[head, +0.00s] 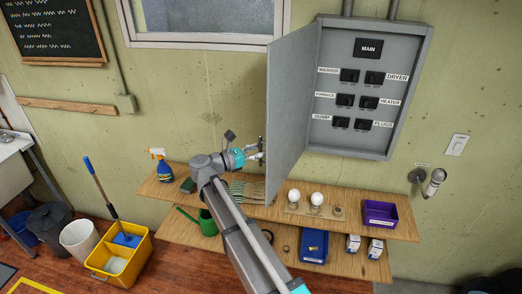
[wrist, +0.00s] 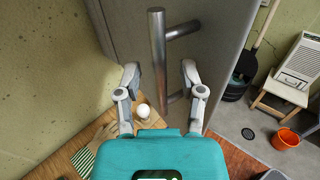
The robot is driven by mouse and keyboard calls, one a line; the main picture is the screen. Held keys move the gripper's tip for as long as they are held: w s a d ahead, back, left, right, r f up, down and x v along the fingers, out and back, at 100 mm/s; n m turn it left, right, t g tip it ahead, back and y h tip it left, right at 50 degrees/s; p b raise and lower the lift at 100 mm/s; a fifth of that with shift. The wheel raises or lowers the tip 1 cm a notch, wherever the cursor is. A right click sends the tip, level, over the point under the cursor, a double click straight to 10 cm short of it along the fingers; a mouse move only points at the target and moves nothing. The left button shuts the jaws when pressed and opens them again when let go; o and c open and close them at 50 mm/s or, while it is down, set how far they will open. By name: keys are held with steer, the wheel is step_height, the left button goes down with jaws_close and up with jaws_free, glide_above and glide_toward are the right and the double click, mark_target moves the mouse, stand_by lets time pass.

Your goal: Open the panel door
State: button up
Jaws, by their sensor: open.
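The grey electrical panel box (head: 408,60) hangs on the wall with its breakers and labels in plain view. Its panel door (head: 292,115) stands swung wide open to the left, jutting out from the box. My gripper (head: 261,150) is at the door's outer face, beside the handle, which is small and partly hidden in the head view. In the wrist view the metal bar handle (wrist: 157,45) stands off the door (wrist: 215,40). My gripper (wrist: 160,76) is open, its two fingers on either side of the handle. I cannot tell whether either finger touches it.
Below the box is a wooden shelf (head: 400,228) with bulbs (head: 316,199), a purple bin (head: 380,214) and a spray bottle (head: 158,162). A yellow mop bucket (head: 118,263) stands on the floor at left. A window (head: 205,18) is left of the door.

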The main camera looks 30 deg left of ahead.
steer(key=v, duration=1)
steer(key=shift+s+a, duration=0.2)
steer(key=shift+s, duration=0.1)
steer(key=shift+s, duration=0.1)
